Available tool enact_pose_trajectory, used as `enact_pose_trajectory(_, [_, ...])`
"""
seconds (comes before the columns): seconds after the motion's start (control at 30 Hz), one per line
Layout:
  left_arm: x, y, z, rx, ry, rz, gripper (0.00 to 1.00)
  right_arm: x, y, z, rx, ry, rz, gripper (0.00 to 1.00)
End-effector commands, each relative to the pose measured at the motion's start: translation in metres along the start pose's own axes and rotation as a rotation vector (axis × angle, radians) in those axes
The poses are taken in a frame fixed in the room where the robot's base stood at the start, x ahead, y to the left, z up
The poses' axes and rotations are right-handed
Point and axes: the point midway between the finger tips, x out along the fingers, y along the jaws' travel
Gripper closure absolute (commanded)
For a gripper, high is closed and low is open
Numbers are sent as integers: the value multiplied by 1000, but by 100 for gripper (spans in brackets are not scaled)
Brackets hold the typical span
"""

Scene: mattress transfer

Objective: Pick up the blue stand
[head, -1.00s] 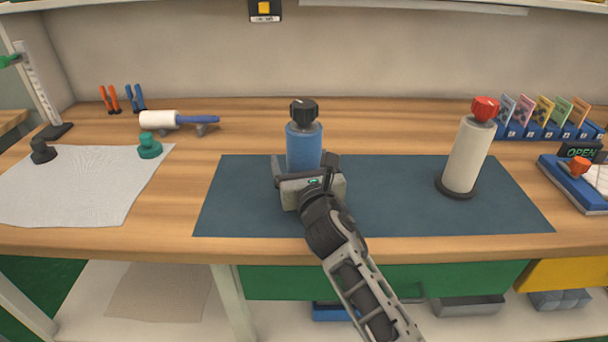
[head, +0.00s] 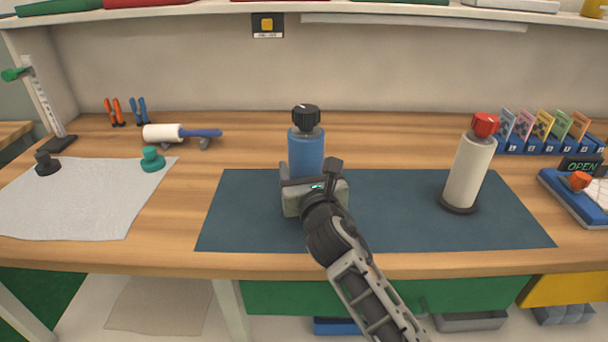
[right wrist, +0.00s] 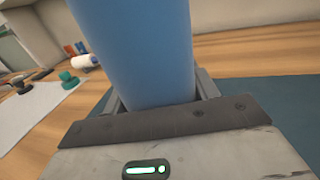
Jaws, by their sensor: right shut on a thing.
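The blue stand (head: 306,152) is an upright blue cylinder with a black knob on top, at the left half of the dark blue mat (head: 400,215). My right gripper (head: 310,180) is shut around its lower part, and its arm comes in from the lower right. The gripper hides the stand's base, so I cannot tell whether it touches the mat. In the right wrist view the blue stand (right wrist: 140,50) fills the space between the two fingers (right wrist: 160,100). My left gripper is not in view.
A cream stand (head: 468,170) with a red knob stands on the mat's right side. A white cloth (head: 80,205) with two small knobs lies at left. A lint roller (head: 165,133) lies behind. A card rack (head: 545,145) and a blue tray (head: 570,195) are at right.

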Motion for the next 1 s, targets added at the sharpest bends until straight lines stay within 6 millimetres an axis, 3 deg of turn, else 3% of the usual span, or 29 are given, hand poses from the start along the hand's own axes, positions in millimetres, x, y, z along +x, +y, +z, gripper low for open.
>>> enact_pose_trajectory(0.03, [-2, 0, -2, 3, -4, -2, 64, 1, 0, 17, -2, -15, 3, 96])
enact_pose_trajectory(0.4, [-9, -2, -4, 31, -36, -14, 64, -56, 14, 80, 3, -13, 6, 96])
enact_pose_trajectory(0.7, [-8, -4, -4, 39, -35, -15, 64, -114, 26, 102, 3, -10, 4, 96])
enact_pose_trajectory(1.0, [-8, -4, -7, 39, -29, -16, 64, -136, 31, 111, 2, -9, 1, 96])
